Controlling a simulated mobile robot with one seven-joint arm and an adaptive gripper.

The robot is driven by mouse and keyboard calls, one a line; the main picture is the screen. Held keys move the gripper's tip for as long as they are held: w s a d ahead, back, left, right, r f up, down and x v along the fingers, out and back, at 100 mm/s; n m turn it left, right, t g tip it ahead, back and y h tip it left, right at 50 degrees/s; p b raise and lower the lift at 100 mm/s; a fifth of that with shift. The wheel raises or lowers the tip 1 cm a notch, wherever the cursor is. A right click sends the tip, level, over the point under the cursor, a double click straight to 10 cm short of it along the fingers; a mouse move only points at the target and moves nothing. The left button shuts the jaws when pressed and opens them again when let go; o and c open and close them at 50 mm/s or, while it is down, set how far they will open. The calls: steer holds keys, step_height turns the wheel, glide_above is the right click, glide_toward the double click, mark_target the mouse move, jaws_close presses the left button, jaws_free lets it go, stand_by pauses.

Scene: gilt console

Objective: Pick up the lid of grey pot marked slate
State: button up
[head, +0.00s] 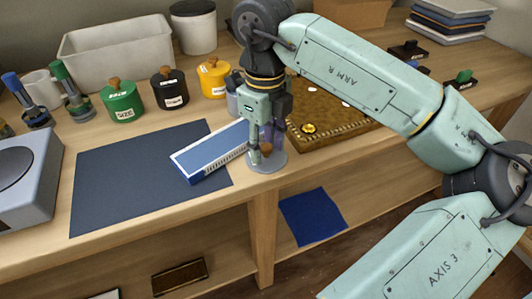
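A flat grey disc with a brown knob (279,161), which looks like the lid, lies on the console near its front edge. My gripper (263,150) points down right over it, its fingertips at the knob. The fingers stand a little apart; whether they press on the knob is not clear. A small grey-blue pot (233,103) with a pale label stands just behind my gripper, mostly hidden by it. Its label cannot be read here and its top is covered by the gripper.
Green (122,103), black (170,90) and yellow (213,80) knobbed pots stand in a row at the back. A blue and white box (205,155) lies left of the disc, partly on a dark mat (130,180). A brown board (325,115) lies right.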

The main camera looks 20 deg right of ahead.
jaws_close()
stand_by(0.3)
